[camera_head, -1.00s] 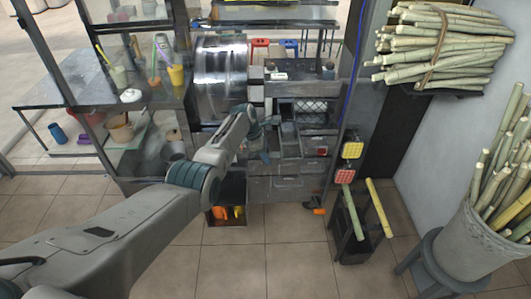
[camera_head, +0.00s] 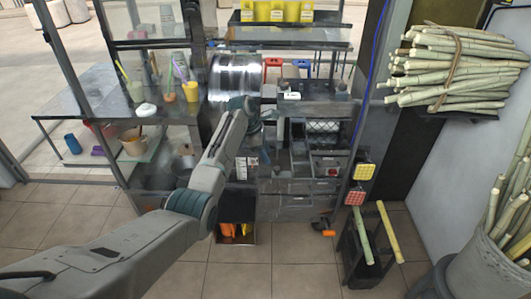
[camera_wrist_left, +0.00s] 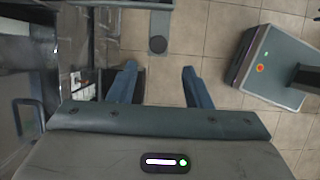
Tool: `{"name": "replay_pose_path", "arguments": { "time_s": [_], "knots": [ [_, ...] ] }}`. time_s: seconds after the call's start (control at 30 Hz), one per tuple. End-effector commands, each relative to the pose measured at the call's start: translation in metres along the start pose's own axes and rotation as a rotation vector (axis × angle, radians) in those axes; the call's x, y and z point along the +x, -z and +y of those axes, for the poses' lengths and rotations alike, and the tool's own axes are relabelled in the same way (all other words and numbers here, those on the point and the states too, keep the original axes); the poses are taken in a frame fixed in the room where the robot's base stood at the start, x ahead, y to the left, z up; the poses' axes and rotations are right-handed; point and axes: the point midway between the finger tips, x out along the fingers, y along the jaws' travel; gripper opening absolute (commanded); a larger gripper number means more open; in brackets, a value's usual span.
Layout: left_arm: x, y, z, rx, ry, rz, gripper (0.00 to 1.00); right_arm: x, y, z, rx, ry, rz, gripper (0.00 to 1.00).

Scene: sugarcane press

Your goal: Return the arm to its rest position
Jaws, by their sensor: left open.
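My left arm (camera_head: 205,175) reaches in from the lower left in the head view, toward the front of the press stall. My left gripper (camera_head: 268,115) is at its far end, in front of the shiny metal drum, small and partly merged with the dark machine. In the left wrist view my left gripper (camera_wrist_left: 160,85) shows two blue fingers spread apart, with only floor tiles seen between them. It is open and empty. My right gripper is not in view.
The press stall (camera_head: 300,185) with its metal drum (camera_head: 232,82) stands ahead. A rack (camera_head: 367,250) with two cane pieces stands on the floor to the right. Cane bundles (camera_head: 455,70) and a cane bucket (camera_head: 485,262) are far right.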

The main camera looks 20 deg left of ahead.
Motion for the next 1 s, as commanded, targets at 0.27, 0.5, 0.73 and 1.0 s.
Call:
{"name": "replay_pose_path", "arguments": {
  "time_s": [0.27, 0.5, 0.73, 1.0],
  "knots": [
    [0.000, 0.000, 0.000, 0.000, -0.001, 0.000, 0.45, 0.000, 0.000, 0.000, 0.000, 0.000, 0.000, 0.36],
    [0.025, 0.015, -0.007, 0.029, -0.001, 0.013, 0.45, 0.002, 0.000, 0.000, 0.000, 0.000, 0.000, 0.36],
    [0.142, 0.093, -0.055, 0.224, -0.009, 0.086, 0.45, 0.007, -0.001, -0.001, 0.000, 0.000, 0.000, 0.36],
    [0.280, 0.207, -0.160, 0.559, 0.012, 0.209, 0.45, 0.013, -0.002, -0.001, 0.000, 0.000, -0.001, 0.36]
  ]
}}
